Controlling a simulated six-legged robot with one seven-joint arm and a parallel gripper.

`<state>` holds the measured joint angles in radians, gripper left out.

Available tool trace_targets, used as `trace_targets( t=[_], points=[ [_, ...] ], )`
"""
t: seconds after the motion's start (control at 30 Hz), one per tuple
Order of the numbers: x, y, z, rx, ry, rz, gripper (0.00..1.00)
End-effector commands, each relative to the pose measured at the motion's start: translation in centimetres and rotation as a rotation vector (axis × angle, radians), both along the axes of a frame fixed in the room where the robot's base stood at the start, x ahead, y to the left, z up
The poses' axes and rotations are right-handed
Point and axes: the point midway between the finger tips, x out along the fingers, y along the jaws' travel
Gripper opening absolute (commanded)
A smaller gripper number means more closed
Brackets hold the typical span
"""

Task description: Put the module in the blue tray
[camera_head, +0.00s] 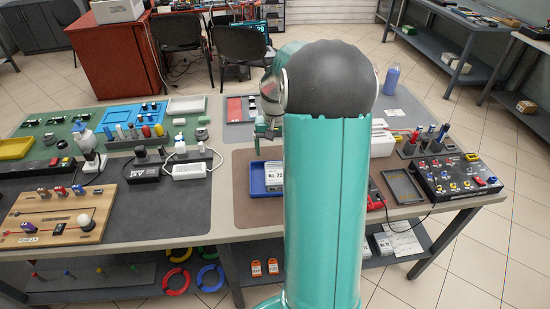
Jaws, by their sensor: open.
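A blue tray (256,182) lies on the brown mat just left of my arm. A white piece marked "No. 72" (273,175) shows at its right side, partly hidden by my arm; I cannot tell if it is a label or the module. My gripper (261,146) is above the table behind the tray, pointing down. It is small and partly covered by my arm, and nothing shows in it. I cannot pick out the module for certain.
My arm hides the table's middle. At left stand a white adapter (190,170), a black box (138,172) and a wooden board (60,215). Another blue tray (110,115) lies back left.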

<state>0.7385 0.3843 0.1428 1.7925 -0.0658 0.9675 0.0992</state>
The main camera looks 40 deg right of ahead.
Motion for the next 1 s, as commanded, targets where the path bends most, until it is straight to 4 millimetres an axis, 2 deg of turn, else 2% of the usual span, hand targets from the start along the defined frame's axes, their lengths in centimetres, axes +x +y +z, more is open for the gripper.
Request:
trace_targets(
  t=[0.23, 0.37, 0.57, 0.7, 0.8, 1.0],
  points=[
    [0.0, 0.5, 1.0, -0.004, -0.003, 0.008, 0.83],
    [0.1, 3.2, 3.3, -0.030, -0.027, 0.057, 0.83],
    [-1.2, 10.8, 8.8, -0.094, -0.103, 0.191, 0.83],
    [-3.3, 16.1, 11.8, -0.130, -0.166, 0.287, 0.83],
    [-5.2, 19.5, 13.4, -0.149, -0.216, 0.355, 0.83],
    [-9.9, 25.4, 15.4, -0.169, -0.323, 0.487, 0.83]
  ],
)
